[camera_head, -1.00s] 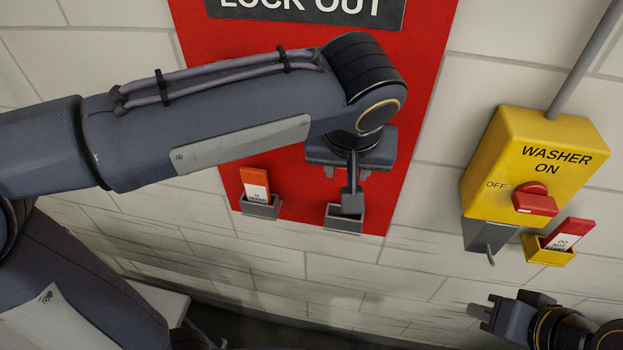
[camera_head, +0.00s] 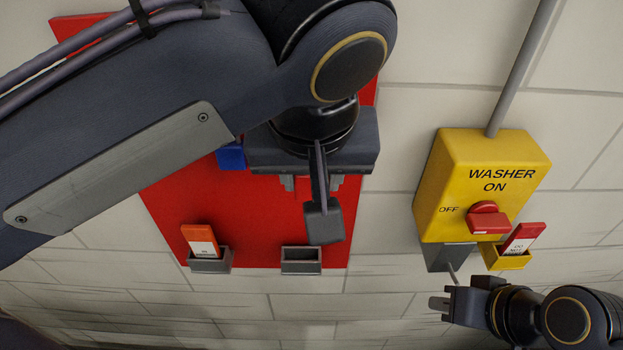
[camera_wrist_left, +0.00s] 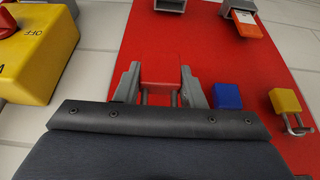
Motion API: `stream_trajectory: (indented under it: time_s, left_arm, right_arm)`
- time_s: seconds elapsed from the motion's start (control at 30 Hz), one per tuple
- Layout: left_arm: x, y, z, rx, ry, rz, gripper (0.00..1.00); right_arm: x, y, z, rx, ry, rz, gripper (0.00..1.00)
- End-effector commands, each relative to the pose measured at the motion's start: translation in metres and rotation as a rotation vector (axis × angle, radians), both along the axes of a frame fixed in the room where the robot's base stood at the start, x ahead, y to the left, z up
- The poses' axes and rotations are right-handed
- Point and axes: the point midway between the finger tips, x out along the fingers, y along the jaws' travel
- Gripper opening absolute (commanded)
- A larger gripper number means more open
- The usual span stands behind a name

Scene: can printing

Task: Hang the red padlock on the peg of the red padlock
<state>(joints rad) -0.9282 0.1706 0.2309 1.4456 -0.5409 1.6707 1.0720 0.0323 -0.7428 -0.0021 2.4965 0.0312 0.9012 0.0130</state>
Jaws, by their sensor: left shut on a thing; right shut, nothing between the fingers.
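The red padlock (camera_wrist_left: 161,70) is between the two fingers of my left gripper (camera_wrist_left: 158,88) in the left wrist view, with its metal shackle toward the camera. My left gripper (camera_head: 312,186) is shut on it in front of the red board (camera_head: 255,225). My right gripper (camera_head: 441,304) is shut and empty, below the yellow washer switch box (camera_head: 478,190).
A blue padlock (camera_wrist_left: 228,96) and a yellow padlock (camera_wrist_left: 285,103) are on the board beside my left gripper. Grey holders (camera_head: 301,267) line the board's lower edge, one with an orange tag (camera_head: 200,238). A red tag (camera_head: 523,238) stands in a yellow holder (camera_head: 507,262).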

Motion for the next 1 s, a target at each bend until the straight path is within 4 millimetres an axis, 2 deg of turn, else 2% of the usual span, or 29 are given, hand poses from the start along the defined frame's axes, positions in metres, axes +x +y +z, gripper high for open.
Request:
stream_trajectory:
  time_s: [1.0]
  left_arm:
    - [0.061,0.0,-0.006,0.001,-0.001,0.001,0.12]
  right_arm:
    - [0.0,0.0,0.003,0.0,0.0,0.0,0.0]
